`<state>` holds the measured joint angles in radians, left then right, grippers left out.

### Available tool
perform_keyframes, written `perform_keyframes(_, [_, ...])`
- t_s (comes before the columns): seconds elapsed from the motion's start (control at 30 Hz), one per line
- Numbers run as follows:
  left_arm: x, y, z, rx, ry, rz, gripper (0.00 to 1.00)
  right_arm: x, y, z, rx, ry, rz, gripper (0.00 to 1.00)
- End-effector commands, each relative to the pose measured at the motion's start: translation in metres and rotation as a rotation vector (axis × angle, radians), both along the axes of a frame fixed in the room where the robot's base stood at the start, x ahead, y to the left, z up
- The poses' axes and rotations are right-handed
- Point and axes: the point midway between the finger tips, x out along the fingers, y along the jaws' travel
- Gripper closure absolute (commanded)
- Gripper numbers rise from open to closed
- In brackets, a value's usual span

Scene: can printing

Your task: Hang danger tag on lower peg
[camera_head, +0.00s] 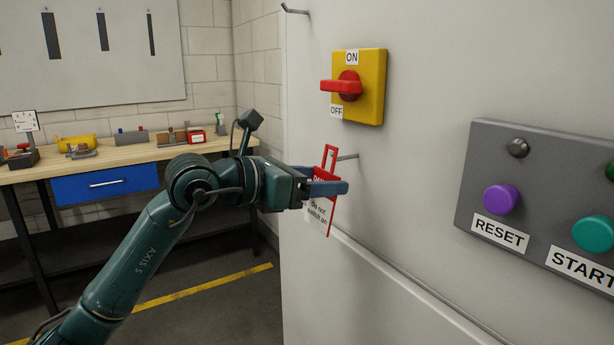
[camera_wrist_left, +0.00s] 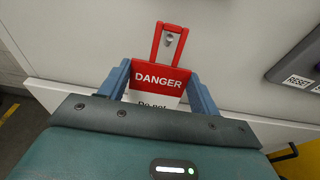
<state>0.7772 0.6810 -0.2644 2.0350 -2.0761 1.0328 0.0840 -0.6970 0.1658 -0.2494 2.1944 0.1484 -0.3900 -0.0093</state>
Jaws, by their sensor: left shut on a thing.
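The red and white danger tag (camera_head: 319,211) is held in my left gripper (camera_head: 328,181), which is shut on it below its red loop. In the left wrist view the tag (camera_wrist_left: 158,78) sits between the two blue fingers, its lower part hidden by the gripper body. The lower peg (camera_head: 347,156) is a short grey rod on the pale cabinet face, just right of the loop in the head view. In the left wrist view the peg (camera_wrist_left: 169,41) shows inside the loop opening. I cannot tell whether its tip passes through the loop. My right gripper is out of view.
An upper peg (camera_head: 295,11) is near the cabinet's top left edge. A yellow switch box (camera_head: 371,88) with a red handle sits above the lower peg. A grey button panel (camera_head: 480,165) is to the right. A workbench (camera_head: 100,167) stands behind at left.

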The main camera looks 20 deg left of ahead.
Motion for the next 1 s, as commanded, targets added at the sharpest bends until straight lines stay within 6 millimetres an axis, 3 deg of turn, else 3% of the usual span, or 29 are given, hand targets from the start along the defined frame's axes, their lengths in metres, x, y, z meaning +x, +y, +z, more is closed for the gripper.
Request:
perform_keyframes(0.3, [0.015, -0.012, 0.0, -0.002, 0.001, -0.001, 0.59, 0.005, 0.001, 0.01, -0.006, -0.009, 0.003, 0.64])
perform_keyframes(0.5, [0.023, -0.018, -0.006, -0.001, -0.001, 0.0, 0.59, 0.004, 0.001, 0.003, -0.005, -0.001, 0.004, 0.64])
perform_keyframes(1.0, [0.027, -0.021, -0.011, 0.0, 0.0, 0.0, 0.59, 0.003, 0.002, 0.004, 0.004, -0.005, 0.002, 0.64])
